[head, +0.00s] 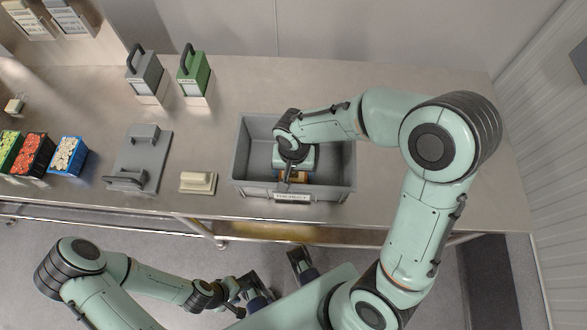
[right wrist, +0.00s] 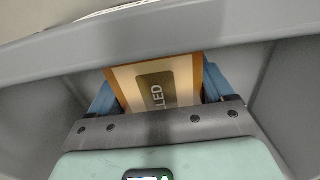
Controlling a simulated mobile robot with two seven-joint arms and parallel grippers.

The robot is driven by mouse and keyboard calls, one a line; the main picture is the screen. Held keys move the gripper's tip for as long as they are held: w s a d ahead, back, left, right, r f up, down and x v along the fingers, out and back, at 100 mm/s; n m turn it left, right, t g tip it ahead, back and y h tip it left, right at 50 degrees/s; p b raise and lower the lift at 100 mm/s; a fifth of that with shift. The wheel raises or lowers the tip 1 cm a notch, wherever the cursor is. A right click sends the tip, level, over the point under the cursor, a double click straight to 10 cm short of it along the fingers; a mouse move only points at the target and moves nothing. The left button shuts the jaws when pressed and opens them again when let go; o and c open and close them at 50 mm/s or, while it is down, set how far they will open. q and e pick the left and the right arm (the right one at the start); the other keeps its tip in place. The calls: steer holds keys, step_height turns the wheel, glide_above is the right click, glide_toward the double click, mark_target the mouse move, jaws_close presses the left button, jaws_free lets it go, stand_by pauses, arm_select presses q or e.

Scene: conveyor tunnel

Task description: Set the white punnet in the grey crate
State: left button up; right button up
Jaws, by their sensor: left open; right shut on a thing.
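The grey crate (head: 240,158) stands on the steel bench, open at the top, with a pale label on its front. My right gripper (head: 292,176) reaches down inside it. It is shut on an orange-brown-edged thing with a pale face (head: 295,176); in the right wrist view the thing (right wrist: 135,90) carries a dark label ending in "LLED", between blue fingers. I cannot tell whether it is the white punnet or touches the crate floor. A blue punnet with whitish contents (head: 69,156) stands far left. My left gripper (head: 278,272) is open and empty before the bench.
Red-filled (head: 33,154) and green (head: 9,148) punnets stand at the far left. A grey lid-like plate with handles (head: 140,160) and a cream block (head: 198,182) lie left of the crate. Grey (head: 145,75) and green (head: 194,75) handled boxes stand behind. The bench right of the crate is clear.

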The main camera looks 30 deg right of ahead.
steer(key=o, duration=1.1)
steer(key=shift+f, duration=0.2)
steer(key=o, duration=0.3)
steer(key=shift+r, duration=0.1)
steer(key=shift+r, duration=0.1)
steer(key=shift+r, duration=0.35)
step_height(320, 180, up, 12)
steer(key=p, duration=0.2)
steer(key=shift+f, duration=0.25)
